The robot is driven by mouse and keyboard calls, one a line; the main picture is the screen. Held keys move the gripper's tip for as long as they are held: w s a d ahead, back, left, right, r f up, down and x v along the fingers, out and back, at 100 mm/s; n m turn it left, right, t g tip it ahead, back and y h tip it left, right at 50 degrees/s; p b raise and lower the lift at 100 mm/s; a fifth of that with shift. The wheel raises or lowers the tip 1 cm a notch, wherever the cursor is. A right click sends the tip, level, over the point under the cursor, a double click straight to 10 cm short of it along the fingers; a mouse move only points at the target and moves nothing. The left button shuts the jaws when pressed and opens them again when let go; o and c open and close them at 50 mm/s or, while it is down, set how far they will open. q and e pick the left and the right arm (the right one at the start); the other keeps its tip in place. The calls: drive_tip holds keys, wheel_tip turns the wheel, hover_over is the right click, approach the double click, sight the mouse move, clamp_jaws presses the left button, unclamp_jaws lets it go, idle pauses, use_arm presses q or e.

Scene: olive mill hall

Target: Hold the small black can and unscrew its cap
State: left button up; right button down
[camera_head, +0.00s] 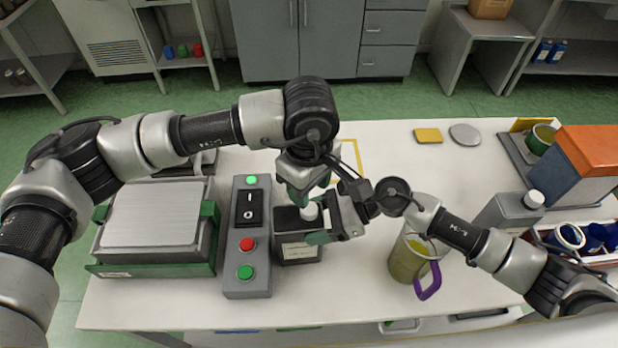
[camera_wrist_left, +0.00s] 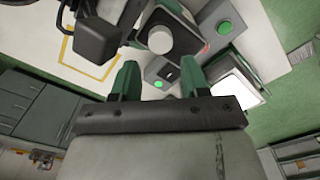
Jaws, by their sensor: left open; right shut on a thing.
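The small black can (camera_head: 297,250) stands upright on the white table, with a pale label on its front. Its white cap (camera_head: 310,211) is on top, partly hidden by my grippers; the cap also shows in the left wrist view (camera_wrist_left: 160,40). My right gripper (camera_head: 322,222) comes in from the right and is shut on the can. My left gripper (camera_head: 303,193) points down above the cap. In the left wrist view its two green fingers (camera_wrist_left: 161,78) are apart with nothing between them, and the cap appears beyond their tips.
A control box (camera_head: 247,205) with buttons stands close left of the can, beside a scale (camera_head: 155,215). A jug (camera_head: 408,258) with a purple handle stands to the right. A grey can (camera_head: 508,213) with a white cap stands farther right. The front table strip is clear.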

sight(299, 234)
use_arm(q)
wheel_tip(299, 234, down, 7)
drive_tip(key=shift+r, duration=0.2)
drive_tip(key=c, duration=0.7)
drive_tip(key=n, duration=1.3)
drive_tip(key=o, duration=1)
drive_tip(key=shift+c, duration=0.2)
drive_tip(key=shift+r, duration=0.1)
